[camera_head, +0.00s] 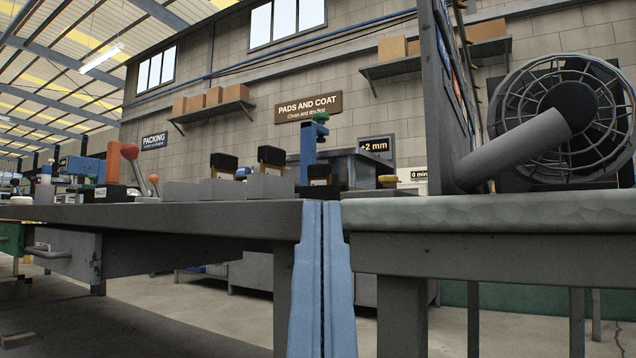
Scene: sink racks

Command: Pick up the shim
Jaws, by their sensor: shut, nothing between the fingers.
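My gripper (322,206) shows at the bottom centre as two blue fingers pressed together, with only a thin dark line between them. It is shut and empty. Its tips point up and overlap the gap between the left bench and the right bench in the picture. I cannot make out a shim for certain; the bench tops are seen almost edge-on, which hides what lies flat on them. A "+2 mm" sign (376,148) stands behind the benches, right of centre, and a "0 mm" sign (419,175) is partly hidden to its right.
The right bench (480,215) carries a large caged fan (570,120) and a dark upright panel (440,90).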

